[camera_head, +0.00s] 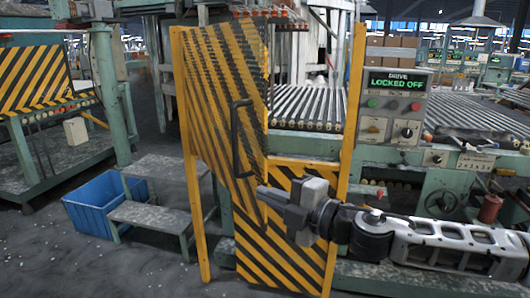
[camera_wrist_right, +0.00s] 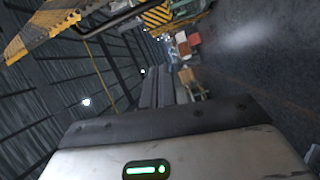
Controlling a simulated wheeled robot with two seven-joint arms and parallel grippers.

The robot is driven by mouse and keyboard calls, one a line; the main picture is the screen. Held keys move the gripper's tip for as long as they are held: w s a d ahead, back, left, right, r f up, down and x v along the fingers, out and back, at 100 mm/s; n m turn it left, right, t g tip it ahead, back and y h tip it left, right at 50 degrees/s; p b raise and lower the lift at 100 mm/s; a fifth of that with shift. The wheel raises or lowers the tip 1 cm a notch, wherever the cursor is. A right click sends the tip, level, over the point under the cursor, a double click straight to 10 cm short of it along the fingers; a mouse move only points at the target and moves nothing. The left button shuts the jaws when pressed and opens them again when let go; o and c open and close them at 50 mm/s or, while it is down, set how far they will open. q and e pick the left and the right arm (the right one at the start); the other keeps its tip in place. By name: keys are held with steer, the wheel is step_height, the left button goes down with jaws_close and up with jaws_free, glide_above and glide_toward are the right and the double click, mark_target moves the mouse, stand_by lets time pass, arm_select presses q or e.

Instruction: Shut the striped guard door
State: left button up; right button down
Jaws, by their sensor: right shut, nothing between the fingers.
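The striped guard door (camera_head: 215,95) is a yellow and black panel, see-through toward its right side, on the left yellow post (camera_head: 194,200). It stands ajar, its free edge angled toward me and away from the right yellow post (camera_head: 350,110). A dark upright handle (camera_head: 236,140) is near its free edge. My right gripper (camera_head: 262,195) is shut and empty, below and right of the handle; I cannot tell whether it touches the door. In the right wrist view, a striped panel (camera_wrist_right: 50,30) is at upper left. My left gripper is not in view.
A fixed striped panel (camera_head: 285,255) fills the lower opening, with rollers (camera_head: 310,105) behind it. A control box (camera_head: 395,105) reads "DRIVE LOCKED OFF". Grey steps (camera_head: 155,215) and a blue crate (camera_head: 95,200) stand left of the door.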

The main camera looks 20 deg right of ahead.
mark_target(266, 155)
steer(key=d+r+n, duration=0.1)
steer(key=d+r, duration=0.2)
steer(key=r, duration=0.1)
steer(key=shift+t+h, duration=0.3)
steer(key=w, duration=0.3)
steer(key=w+a+p, duration=0.1)
steer(key=w, duration=0.2)
steer(key=w+p, duration=0.1)
steer(key=w, duration=0.3)
steer(key=shift+a+f, duration=0.15)
steer(key=shift+a, duration=0.1)
steer(key=shift+w+d, duration=0.1)
steer(key=shift+d, duration=0.45)
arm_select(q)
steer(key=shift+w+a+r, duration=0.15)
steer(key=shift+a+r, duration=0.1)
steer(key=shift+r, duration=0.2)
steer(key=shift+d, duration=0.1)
arm_select(e)
steer(key=shift+d, duration=0.1)
